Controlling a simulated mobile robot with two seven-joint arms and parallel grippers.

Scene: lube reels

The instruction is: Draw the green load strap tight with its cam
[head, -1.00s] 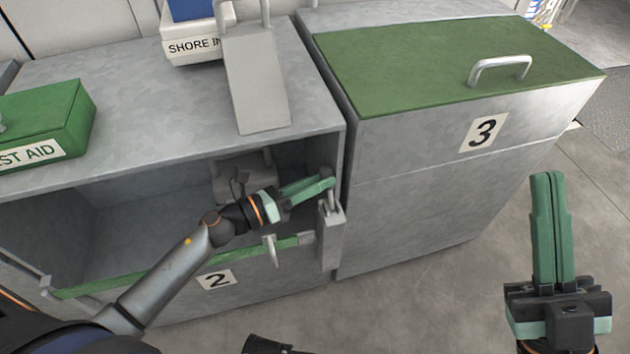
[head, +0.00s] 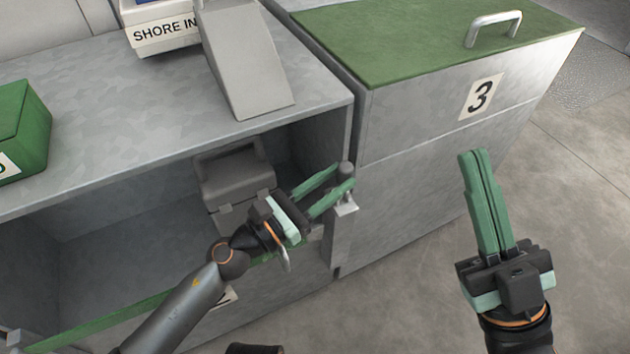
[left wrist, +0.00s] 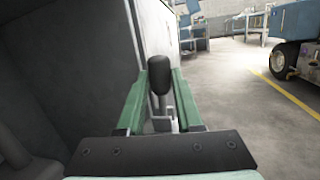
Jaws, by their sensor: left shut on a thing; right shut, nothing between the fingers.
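A green band (head: 105,318), which looks like the load strap, runs along the low front of bay 2 towards the post at its right. A lever with a dark rounded knob (head: 345,169) stands at that post and looks like the cam lever. My left gripper (head: 336,180) is shut on this knobbed lever. In the left wrist view the dark knob (left wrist: 160,75) stands upright between its two green fingers. My arm and gripper hide part of the band and the cam's base. My right gripper (head: 474,156) is shut and empty, raised in front of cabinet 3.
A grey case (head: 232,180) stands inside bay 2, behind my left gripper. Cabinet 3 (head: 420,150) is close on the right. A silver handle (head: 284,258) sticks out below my left gripper. Open floor (head: 580,220) lies to the right.

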